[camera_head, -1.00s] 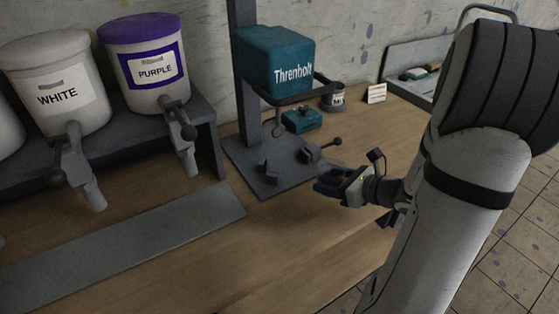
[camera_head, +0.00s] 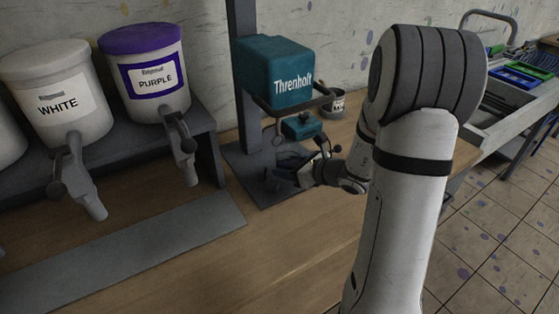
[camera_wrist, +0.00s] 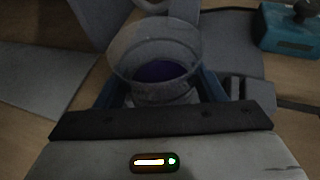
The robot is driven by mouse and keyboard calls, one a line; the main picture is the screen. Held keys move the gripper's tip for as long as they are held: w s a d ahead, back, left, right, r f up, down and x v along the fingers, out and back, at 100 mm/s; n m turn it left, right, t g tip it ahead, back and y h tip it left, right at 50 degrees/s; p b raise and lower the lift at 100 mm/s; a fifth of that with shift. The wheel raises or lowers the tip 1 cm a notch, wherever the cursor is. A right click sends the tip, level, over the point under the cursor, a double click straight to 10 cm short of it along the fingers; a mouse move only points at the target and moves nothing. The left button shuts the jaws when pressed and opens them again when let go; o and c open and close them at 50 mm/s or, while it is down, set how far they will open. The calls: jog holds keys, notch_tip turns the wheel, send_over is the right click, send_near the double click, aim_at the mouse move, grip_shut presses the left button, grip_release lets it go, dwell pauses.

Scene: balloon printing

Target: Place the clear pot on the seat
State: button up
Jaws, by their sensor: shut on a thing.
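The clear pot (camera_wrist: 150,45) is in the wrist view, upright, see-through, with purple in its bottom. My gripper (camera_wrist: 155,88) is shut on it, with a blue finger on either side. In the head view my gripper (camera_head: 285,172) is over the dark base plate (camera_head: 240,160) of the teal Threnholt machine (camera_head: 275,70), below its head. The pot is hard to make out there. The seat is not clearly visible; my gripper covers much of the plate. I cannot tell whether the pot touches the plate.
White (camera_head: 60,95) and purple (camera_head: 150,75) tubs with taps stand on a raised shelf at left. The front of the wooden bench (camera_head: 270,240) is clear.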

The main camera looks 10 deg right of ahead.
aim_at(280, 165)
jog(key=w+a, duration=0.2)
jog(key=w, duration=0.1)
jog(key=shift+w+a+f+p, duration=0.1)
jog(key=shift+a+p, duration=0.15)
jog(key=shift+p, duration=0.1)
jog(key=shift+d+f, duration=0.1)
jog(key=shift+f, duration=0.1)
jog(key=shift+f+b, duration=0.35)
jog(key=shift+b, duration=0.1)
jog(key=shift+f+b, duration=0.3)
jog(key=shift+b, duration=0.05)
jog(key=o, duration=1.1)
jog(key=shift+o, duration=0.2)
